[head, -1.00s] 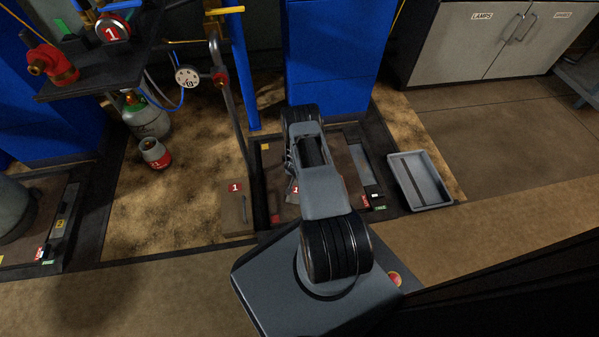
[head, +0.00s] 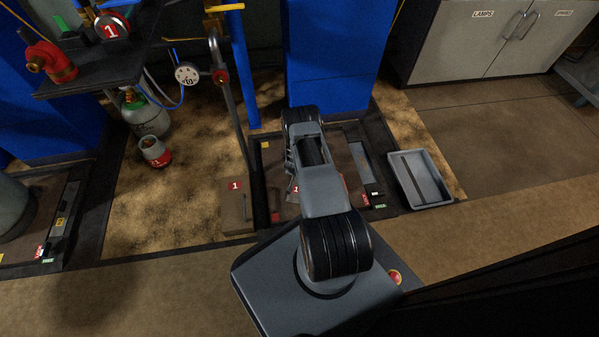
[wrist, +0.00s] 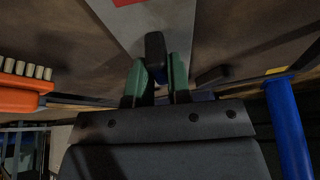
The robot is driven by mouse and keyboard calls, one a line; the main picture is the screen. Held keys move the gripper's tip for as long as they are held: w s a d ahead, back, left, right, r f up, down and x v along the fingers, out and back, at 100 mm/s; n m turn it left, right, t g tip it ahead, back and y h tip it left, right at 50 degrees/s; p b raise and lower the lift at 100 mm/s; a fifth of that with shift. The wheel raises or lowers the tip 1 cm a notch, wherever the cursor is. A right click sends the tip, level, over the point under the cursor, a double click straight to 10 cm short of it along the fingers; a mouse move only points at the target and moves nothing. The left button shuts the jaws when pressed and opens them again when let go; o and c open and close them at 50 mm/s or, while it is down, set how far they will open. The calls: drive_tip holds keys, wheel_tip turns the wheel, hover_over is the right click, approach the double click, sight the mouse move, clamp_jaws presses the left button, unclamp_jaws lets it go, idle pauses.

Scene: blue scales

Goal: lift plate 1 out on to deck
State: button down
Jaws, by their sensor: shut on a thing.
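Plate 1 shows in the head view as a grey piece with a red "1" label (head: 296,189), mostly hidden behind my arm. In the wrist view, a grey plate (wrist: 130,24) with the edge of a red label runs up from my gripper. My gripper (wrist: 155,78) has green fingers shut on a dark upright handle (wrist: 155,50) at the plate. The fingers are hidden by my arm in the head view. The brown deck (head: 274,165) surrounds the plate. I cannot tell whether the plate is raised.
A brown box with a red "1" (head: 237,210) and a bent pipe with a gauge (head: 187,74) stand left. A grey tray (head: 440,200) lies right. A blue column (head: 330,60) rises behind. The wrist view shows an orange brush-like thing (wrist: 22,85) and a blue post (wrist: 288,130).

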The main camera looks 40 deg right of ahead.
drive_tip(key=shift+f, duration=0.15)
drive_tip(key=c, duration=1)
unclamp_jaws()
drive_tip(key=p+v, duration=0.7)
drive_tip(key=v, duration=0.6)
drive_tip(key=shift+s+r, duration=0.1)
drive_tip(key=shift+r, duration=0.3)
